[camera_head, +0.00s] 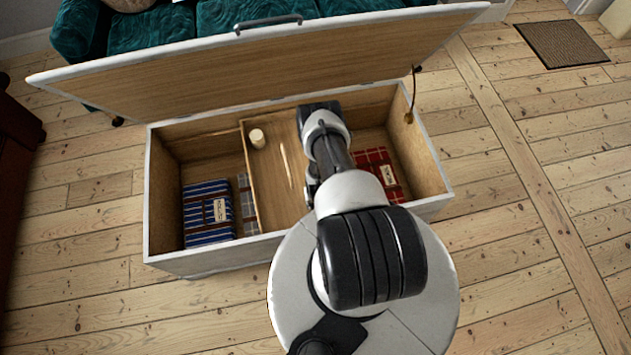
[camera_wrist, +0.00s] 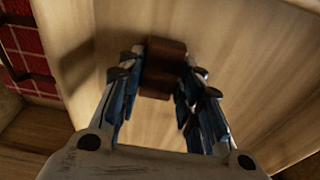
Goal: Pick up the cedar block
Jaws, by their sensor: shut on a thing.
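The cedar block (camera_wrist: 163,68) is a small reddish-brown block in the wrist view. It sits between the fingertips of my gripper (camera_wrist: 160,80), which is shut on it from both sides. A pale wooden surface (camera_wrist: 240,40) lies behind the block; I cannot tell whether the block touches it. In the head view my arm hides the block and the fingers, over the right part of a wooden tray (camera_head: 268,200) inside an open chest.
The white-edged chest (camera_head: 215,262) has its lid (camera_head: 240,75) raised behind. A pale cylinder (camera_head: 257,138) and a thin stick (camera_head: 287,165) are on the tray. Blue striped (camera_head: 208,205), grey checked (camera_head: 247,205) and red plaid (camera_head: 372,165) folded cloths lie lower in the chest.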

